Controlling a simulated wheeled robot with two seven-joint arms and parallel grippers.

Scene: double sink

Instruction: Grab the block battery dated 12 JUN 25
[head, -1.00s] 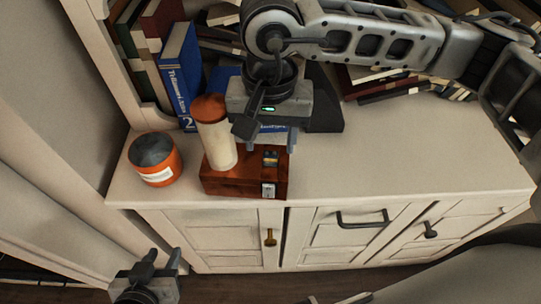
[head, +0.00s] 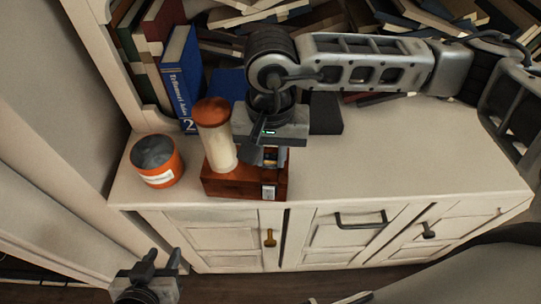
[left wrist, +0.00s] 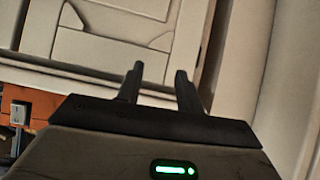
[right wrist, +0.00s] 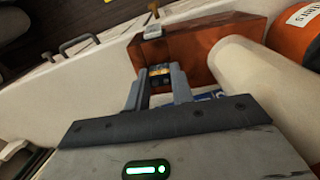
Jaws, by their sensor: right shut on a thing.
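A small dark block battery (right wrist: 160,71) with a yellowish and blue top is at the wooden box in the right wrist view. It also shows in the head view (head: 270,154), partly covered by my gripper. Its date is too small to read. My right gripper (right wrist: 160,79) is shut on this battery, one finger on each side, low over the box. In the head view it (head: 268,158) comes down from above. My left gripper (head: 162,258) is open and empty in front of the cabinet at lower left. Its parted fingers show in the left wrist view (left wrist: 159,85).
The reddish wooden box (head: 225,187) has a metal latch (head: 268,190) on its front. An orange jar (head: 157,170) is to the left. Books (head: 178,80) line the back. The cabinet top (head: 400,165) is clear on the right.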

